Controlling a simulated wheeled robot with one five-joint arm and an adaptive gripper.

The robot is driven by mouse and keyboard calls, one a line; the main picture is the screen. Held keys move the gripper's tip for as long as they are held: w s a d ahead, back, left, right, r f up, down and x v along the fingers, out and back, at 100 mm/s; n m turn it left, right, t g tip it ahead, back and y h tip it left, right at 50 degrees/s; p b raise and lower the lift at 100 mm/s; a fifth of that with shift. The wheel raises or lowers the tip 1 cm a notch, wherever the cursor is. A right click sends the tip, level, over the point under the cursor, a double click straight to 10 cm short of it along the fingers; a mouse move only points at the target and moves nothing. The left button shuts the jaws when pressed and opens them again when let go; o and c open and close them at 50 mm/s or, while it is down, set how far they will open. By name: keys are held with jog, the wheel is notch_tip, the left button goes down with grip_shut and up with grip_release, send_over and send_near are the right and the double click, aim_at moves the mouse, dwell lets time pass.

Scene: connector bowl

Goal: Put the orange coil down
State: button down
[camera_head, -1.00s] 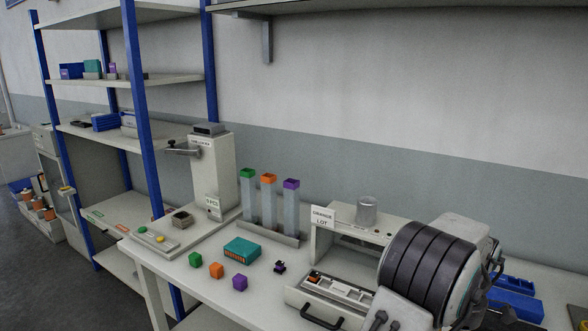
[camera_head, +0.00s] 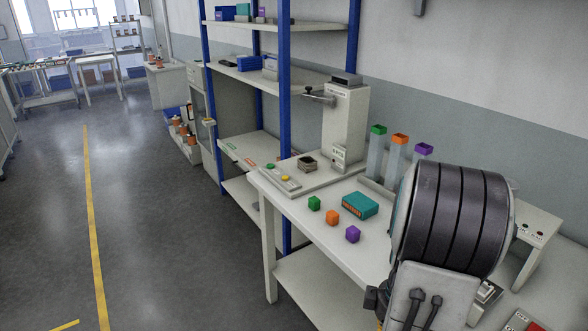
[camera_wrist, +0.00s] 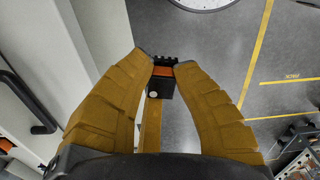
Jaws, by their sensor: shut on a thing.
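The orange coil (camera_wrist: 160,82), a small black block with an orange band and a pale round spot, is in the wrist view. Grey floor shows beyond the coil, and a pale vertical surface with a dark handle is on the left. The head view does not show the coil; my own arm fills its lower right.
Blue-posted shelving (camera_head: 284,110) stands behind, with green and orange strips on a low shelf. Open floor (camera_head: 150,220) lies left.

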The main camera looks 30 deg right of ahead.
jog(key=w+a+f+m, duration=0.1)
jog(key=w+a+f, duration=0.2)
jog(key=w+a, duration=0.8)
jog(key=w+a+f+m, duration=0.1)
jog(key=w+a+f, duration=0.2)
jog(key=w+a, duration=0.8)
jog(key=w, duration=0.5)
jog(key=shift+f+m, duration=0.3)
jog(key=shift+f, duration=0.05)
jog(key=shift+d, duration=0.1)
